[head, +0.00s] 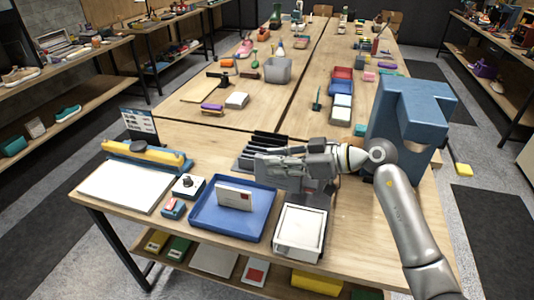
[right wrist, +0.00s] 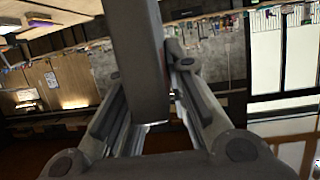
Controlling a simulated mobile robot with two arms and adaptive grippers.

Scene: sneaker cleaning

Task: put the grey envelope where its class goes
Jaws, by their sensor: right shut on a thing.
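My right gripper (head: 262,170) reaches in from the right over the middle of the near table. In the right wrist view its fingers are closed on a flat dark grey piece (right wrist: 142,65), seen nearly edge-on, which I take to be the grey envelope. In the head view the grey gripper and the held piece blend together, so the envelope's outline is unclear. A dark slotted rack (head: 246,160) stands just behind and below the gripper, partly hidden by it. I cannot tell whether the envelope touches it. My left gripper does not show.
A paper trimmer (head: 125,185) lies left. A tall blue block (head: 408,112) stands near my right arm.

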